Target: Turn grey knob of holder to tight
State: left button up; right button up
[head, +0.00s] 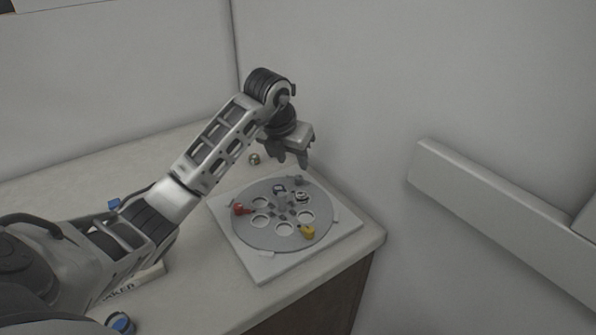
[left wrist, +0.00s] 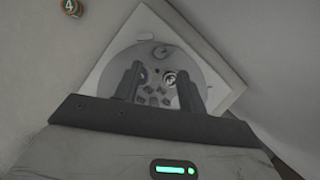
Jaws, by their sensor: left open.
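The holder is a round grey disc (head: 240,232) with several round holes, on a white square plate. A small grey knob (head: 298,180) sits at the disc's far edge; what seems to be the same knob shows in the left wrist view (left wrist: 160,52). A red knob (head: 238,209) is at the disc's left and a yellow knob (head: 307,232) at its front right. My left gripper (head: 291,160) is open and empty, above the far edge of the disc near the grey knob, apart from it. In the left wrist view its fingers (left wrist: 160,75) point down over the disc. My right gripper is not in view.
A small round piece (head: 254,159) lies on the counter behind the plate; a piece marked 4 (left wrist: 70,7) shows in the left wrist view. Walls stand close behind and right. The counter ends right of the plate. A blue-topped item (head: 120,322) is at the near left.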

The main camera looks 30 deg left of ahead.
aim_at(298, 177)
pick_arm(q)
jog(key=x, duration=0.7)
grip_shut()
